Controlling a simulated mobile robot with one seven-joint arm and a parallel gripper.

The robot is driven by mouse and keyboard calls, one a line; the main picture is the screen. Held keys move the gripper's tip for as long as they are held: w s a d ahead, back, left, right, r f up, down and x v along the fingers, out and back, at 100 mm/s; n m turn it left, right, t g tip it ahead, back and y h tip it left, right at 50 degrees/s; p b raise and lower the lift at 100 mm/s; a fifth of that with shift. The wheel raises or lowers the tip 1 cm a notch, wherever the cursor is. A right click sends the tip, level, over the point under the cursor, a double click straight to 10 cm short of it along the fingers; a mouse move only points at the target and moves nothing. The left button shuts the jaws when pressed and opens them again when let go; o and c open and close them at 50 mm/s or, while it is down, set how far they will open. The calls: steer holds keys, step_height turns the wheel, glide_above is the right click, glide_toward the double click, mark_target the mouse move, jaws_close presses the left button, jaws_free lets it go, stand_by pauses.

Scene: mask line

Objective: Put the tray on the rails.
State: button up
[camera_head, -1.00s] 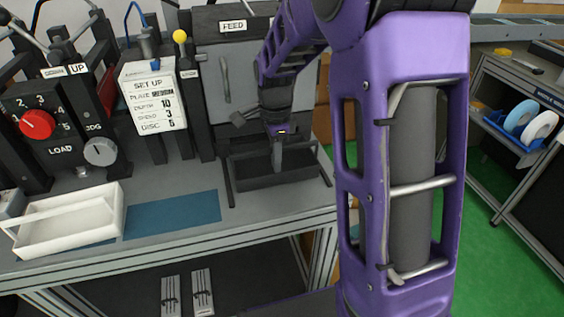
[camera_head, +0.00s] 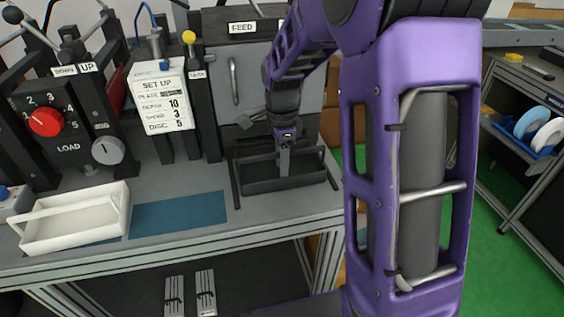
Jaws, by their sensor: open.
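A dark grey open tray (camera_head: 270,186) sits on the bench below the FEED sign, between two thin black rails: the left rail (camera_head: 235,188) and the right rail (camera_head: 331,170). I cannot tell whether it rests on them or on the bench. My gripper (camera_head: 285,165) points down over the tray's middle, seen side-on. It is open, with its fingers reaching down to or into the tray. Any contact is too small to see. A white tray with a handle (camera_head: 75,236) stands at the bench's left front, partly over a blue mat.
A blue mat (camera_head: 178,212) leaves bare room between the two trays. Behind stand the FEED machine (camera_head: 250,85), a SET UP sign (camera_head: 160,100) and a LOAD panel with knobs (camera_head: 70,135). A side cart with blue bin (camera_head: 525,140) is at right.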

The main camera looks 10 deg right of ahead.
step_height(320, 180, up, 12)
steer(key=shift+r+p, duration=0.15)
steer(key=shift+p, duration=0.85)
